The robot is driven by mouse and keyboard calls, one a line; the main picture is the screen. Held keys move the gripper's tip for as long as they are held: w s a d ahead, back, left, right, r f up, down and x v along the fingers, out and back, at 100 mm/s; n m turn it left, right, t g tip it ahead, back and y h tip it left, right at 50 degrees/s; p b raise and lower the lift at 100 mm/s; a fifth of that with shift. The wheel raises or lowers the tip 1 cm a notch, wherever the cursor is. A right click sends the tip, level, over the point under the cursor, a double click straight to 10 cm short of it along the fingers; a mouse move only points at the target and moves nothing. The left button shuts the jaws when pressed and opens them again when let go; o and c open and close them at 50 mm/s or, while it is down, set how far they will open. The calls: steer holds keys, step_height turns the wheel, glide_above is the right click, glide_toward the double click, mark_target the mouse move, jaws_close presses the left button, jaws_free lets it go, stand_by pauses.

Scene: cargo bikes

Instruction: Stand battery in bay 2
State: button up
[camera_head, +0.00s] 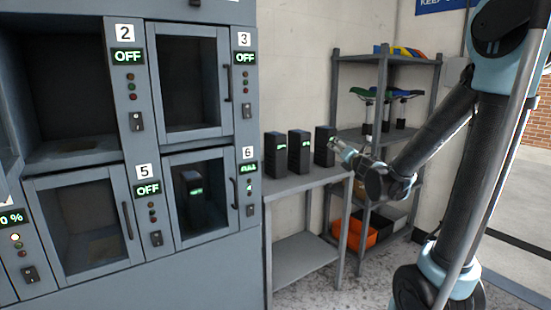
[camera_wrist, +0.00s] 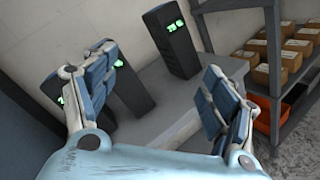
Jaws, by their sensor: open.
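Three black batteries with green displays stand upright on a grey side table: left (camera_head: 275,155), middle (camera_head: 299,158) and right (camera_head: 323,153). The right battery also shows in the wrist view (camera_wrist: 176,48), beyond the fingers; the other two are partly hidden by the left finger. Bay 2 (camera_head: 62,75) is at the upper left of the grey cabinet; its front is uncovered, it looks empty, and its panel reads OFF. My gripper (camera_head: 340,150) is beside the right battery; the wrist view shows its fingers (camera_wrist: 160,70) spread apart with nothing held.
Bay 3 (camera_head: 190,80) and bay 5 (camera_head: 90,225) look empty behind shut doors. Bay 6 has a battery (camera_head: 191,200) inside. A rack (camera_head: 385,55) with boxes and bins stands right of the grey table (camera_head: 300,180). Floor shows below the table.

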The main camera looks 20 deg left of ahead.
steer(key=s+a+f+n+g+y, duration=0.1)
steer(key=a+n+y, duration=0.3)
steer(key=a+n, duration=0.3)
steer(key=n+g+y, duration=0.3)
steer(key=n+g, duration=0.1)
steer(key=n, duration=0.2)
glide_toward(275, 150)
steer(key=w+d+f, duration=0.1)
steer(key=d+f, duration=0.1)
steer(key=d, duration=0.2)
steer(key=x, duration=1.7)
steer(key=shift+w, duration=0.15)
steer(key=shift+r, duration=0.1)
jaws_close()
